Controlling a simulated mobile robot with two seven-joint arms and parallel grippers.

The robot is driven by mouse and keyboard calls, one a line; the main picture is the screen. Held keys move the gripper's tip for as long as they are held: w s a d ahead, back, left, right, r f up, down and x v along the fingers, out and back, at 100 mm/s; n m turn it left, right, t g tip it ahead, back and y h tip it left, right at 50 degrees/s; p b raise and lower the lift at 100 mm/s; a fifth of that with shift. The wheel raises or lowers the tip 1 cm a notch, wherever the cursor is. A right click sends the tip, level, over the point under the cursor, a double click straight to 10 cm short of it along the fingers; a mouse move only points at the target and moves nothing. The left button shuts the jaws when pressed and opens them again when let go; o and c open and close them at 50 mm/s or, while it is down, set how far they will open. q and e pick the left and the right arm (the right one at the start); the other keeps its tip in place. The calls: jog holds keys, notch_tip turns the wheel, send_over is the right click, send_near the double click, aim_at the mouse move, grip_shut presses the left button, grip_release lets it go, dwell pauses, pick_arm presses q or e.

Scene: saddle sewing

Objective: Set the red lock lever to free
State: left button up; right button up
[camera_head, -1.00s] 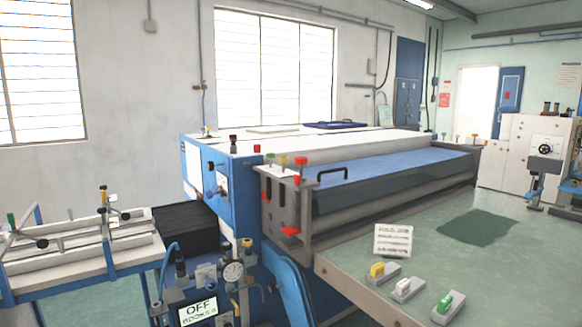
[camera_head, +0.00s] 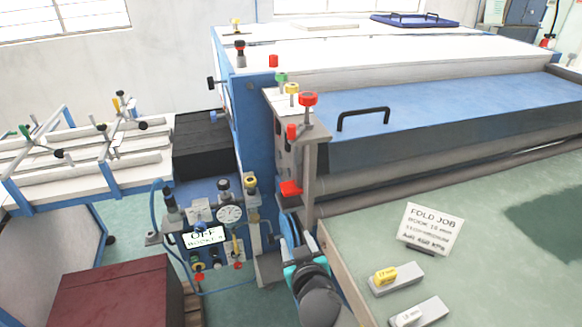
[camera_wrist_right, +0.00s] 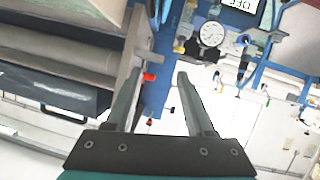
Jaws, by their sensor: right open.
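A red lever (camera_head: 291,189), which looks like the lock lever, juts from the lower front of the grey end bracket (camera_head: 312,160) on the blue machine. I cannot read a free or locked mark on it. In the right wrist view a small red part (camera_wrist_right: 149,77), probably the same lever, shows between the fingers and beyond them. My right gripper (camera_head: 292,238) is below the lever in the head view, pointing up at the bracket and apart from it. In the wrist view its two fingers (camera_wrist_right: 165,85) are spread and empty. My left gripper is out of view.
Red, yellow and green knobs (camera_head: 292,89) top the bracket. The green table (camera_head: 480,270) at right holds a FOLD JOB card (camera_head: 433,228) and labelled blocks (camera_head: 397,278).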

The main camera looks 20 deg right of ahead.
notch_tip(320, 180, up, 22)
jog(key=m+t+h+p, duration=0.1)
jog(key=m+t+p, duration=0.1)
jog(key=m+t, duration=0.15)
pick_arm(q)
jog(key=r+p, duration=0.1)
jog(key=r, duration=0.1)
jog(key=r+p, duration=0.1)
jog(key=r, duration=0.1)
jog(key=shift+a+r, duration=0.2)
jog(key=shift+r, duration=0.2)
pick_arm(e)
jog(key=w+d, duration=0.2)
jog(key=w, duration=1.2)
jog(key=shift+w+d+f+t, duration=0.2)
jog(key=shift+w+d+t, duration=0.15)
jog(key=shift+t, duration=0.1)
jog(key=shift+n, duration=0.25)
jog(key=shift+c, duration=0.4)
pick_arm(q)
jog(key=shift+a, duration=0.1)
pick_arm(e)
grip_shut()
